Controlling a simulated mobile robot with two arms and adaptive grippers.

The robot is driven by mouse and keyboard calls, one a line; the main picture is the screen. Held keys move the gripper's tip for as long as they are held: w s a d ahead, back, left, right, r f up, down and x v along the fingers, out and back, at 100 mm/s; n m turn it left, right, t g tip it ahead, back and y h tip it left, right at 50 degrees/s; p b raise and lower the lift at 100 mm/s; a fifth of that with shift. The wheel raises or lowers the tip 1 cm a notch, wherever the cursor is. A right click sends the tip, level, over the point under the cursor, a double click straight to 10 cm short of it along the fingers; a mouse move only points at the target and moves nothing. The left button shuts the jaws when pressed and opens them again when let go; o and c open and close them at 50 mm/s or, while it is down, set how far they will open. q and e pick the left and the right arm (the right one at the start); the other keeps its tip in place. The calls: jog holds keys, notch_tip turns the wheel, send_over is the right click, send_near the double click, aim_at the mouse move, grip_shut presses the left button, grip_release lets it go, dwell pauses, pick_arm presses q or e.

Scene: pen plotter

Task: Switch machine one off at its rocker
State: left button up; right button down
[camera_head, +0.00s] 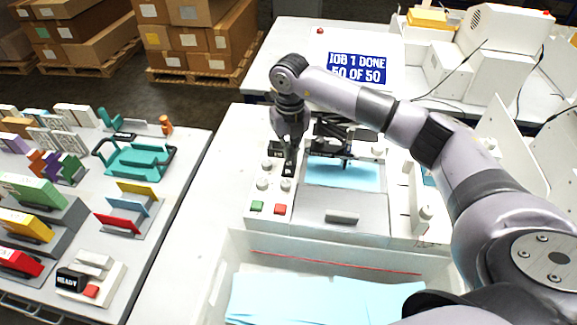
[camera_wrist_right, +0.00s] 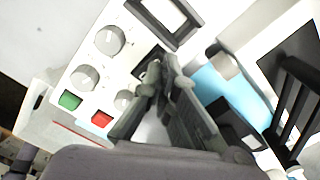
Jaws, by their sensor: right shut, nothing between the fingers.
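The pen plotter (camera_head: 253,205) stands on the white table, with a control panel on its left side. The panel carries pale knobs, a green button (camera_head: 257,207) and a red button (camera_head: 280,209); the right wrist view shows the green button (camera_wrist_right: 70,100) and red button (camera_wrist_right: 102,119) too. My right gripper (camera_head: 289,168) is shut and empty, pointing down over the panel beside the knobs. In the right wrist view its fingers (camera_wrist_right: 155,75) are over a dark recess (camera_wrist_right: 146,62) in the panel. The fingers partly hide this spot, and I cannot make out the rocker's position or contact. My left gripper is out of view.
A clear bin (camera_head: 240,245) with light blue sheets stands in front of the plotter. A side table (camera_head: 185,160) at left holds coloured racks and a small READY box (camera_head: 72,279). A sign (camera_head: 357,68) behind reads "JOB 1 DONE 50 OF 50".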

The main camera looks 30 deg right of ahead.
aim_at(290, 163)
jog(key=shift+f+b, duration=0.65)
jog(key=shift+f, duration=0.25)
dwell(0.3)
jog(key=shift+s, duration=0.1)
jog(key=shift+r+p, duration=0.6)
jog(key=shift+r, duration=0.2)
jog(key=shift+r+p, duration=1.55)
jog(key=shift+r, duration=1.2)
